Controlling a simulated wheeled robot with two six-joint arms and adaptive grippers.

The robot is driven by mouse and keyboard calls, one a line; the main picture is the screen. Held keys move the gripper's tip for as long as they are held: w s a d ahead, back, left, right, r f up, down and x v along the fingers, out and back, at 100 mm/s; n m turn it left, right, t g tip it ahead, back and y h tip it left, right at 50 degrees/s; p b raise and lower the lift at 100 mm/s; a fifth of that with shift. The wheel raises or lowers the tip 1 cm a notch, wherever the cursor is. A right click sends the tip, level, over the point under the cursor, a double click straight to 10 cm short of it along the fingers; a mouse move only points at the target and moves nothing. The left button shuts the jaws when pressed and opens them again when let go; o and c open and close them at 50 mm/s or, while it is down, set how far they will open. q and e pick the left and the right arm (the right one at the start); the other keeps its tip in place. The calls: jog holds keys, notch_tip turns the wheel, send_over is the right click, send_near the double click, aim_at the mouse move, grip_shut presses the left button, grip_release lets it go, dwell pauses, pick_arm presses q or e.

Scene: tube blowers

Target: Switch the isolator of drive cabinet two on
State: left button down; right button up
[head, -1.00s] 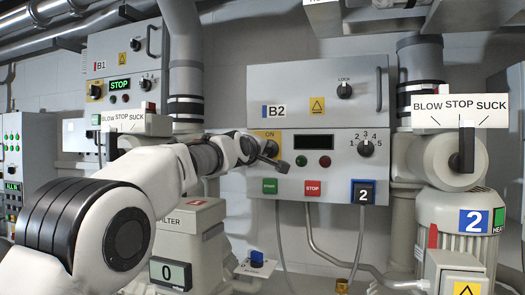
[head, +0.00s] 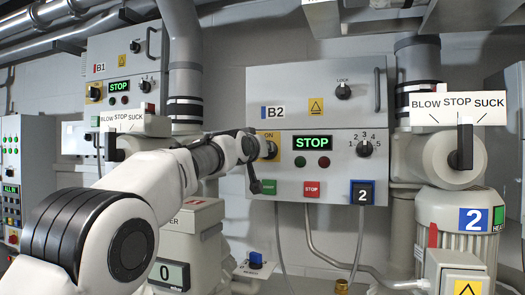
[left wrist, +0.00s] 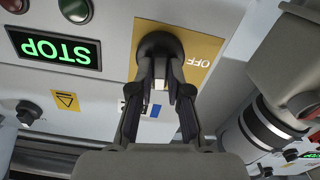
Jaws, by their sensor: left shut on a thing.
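Drive cabinet B2 (head: 350,110) is the grey box in the middle of the head view. Its isolator (head: 271,150) is a black knob on a yellow plate (head: 273,137) marked ON, at the cabinet's left side. The cabinet display (head: 313,142) is lit and reads STOP in green. My left gripper (head: 256,150) is at the isolator. In the left wrist view my left gripper (left wrist: 160,80) is shut on the isolator knob (left wrist: 159,46), and OFF shows on the yellow plate (left wrist: 203,50). My right gripper is not in view.
Start (head: 270,187) and stop (head: 311,189) buttons sit below the display. A position knob (head: 366,148) is at the right. Cabinet B1 (head: 121,75) stands at the left. A BLOW STOP SUCK lever (head: 465,146) is at the far right. Pipes and hoses run around the cabinets.

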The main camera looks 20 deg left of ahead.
pick_arm(q)
jog(key=shift+r+m, duration=0.3)
jog(key=shift+m, duration=0.8)
jog(key=c, duration=1.1)
grip_release()
jog(key=shift+f, duration=0.1)
jog(key=shift+w+f, duration=0.15)
